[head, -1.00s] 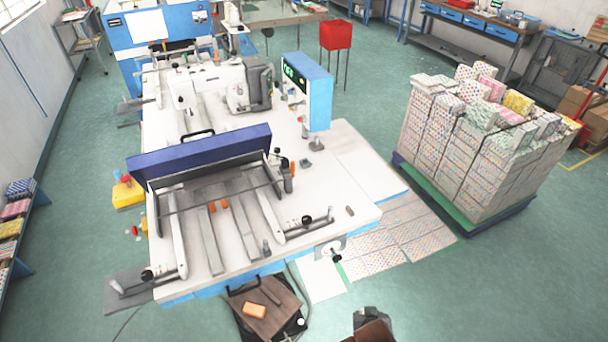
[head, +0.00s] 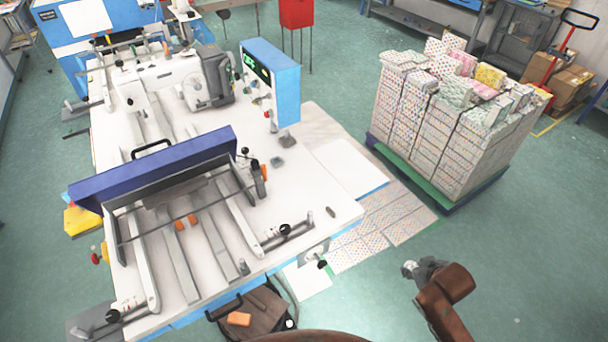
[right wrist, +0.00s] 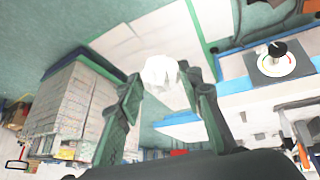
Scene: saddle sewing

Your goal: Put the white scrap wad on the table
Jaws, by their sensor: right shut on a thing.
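The white scrap wad (head: 409,268) is a small crumpled white lump at the tip of my right gripper (head: 418,269), out over the floor to the right of the table. In the right wrist view the wad (right wrist: 160,71) sits between the fingertips of the right gripper (right wrist: 159,80), which is shut on it. The white table (head: 312,213) carries the sewing machine and fills the left and middle of the head view. The wad is apart from the table. My left gripper is not in view.
A tall stack of patterned bundles (head: 440,125) stands on a green and blue pallet right of the table. A stool (head: 262,310) with an orange block is at the table's front edge.

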